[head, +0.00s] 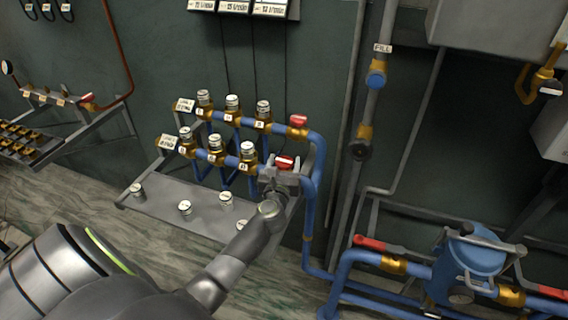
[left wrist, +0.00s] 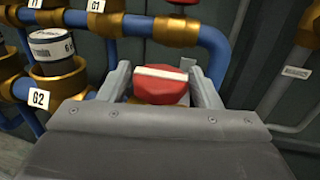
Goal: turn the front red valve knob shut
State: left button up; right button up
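The front red valve knob (head: 285,161) has a white bar across its top and sits at the right end of the front valve row. My left gripper (head: 282,170) is at this knob, reaching in from below. In the left wrist view the red knob (left wrist: 163,86) lies between the two fingers of my left gripper (left wrist: 162,82), one on each side. The fingers are very close to its sides; whether they press on it I cannot tell. The white bar runs nearly level from finger to finger. The knob's lower part is hidden by the gripper. My right gripper is not in view.
A second red knob (head: 298,120) ends the rear row, close behind. Brass valves with round gauges (head: 216,144) stand to the left. A blue pipe (head: 312,190) runs down just right of the gripper. A grey shelf (head: 160,204) with several gauges lies below.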

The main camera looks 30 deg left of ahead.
pick_arm(q)
jog(key=c, duration=0.7)
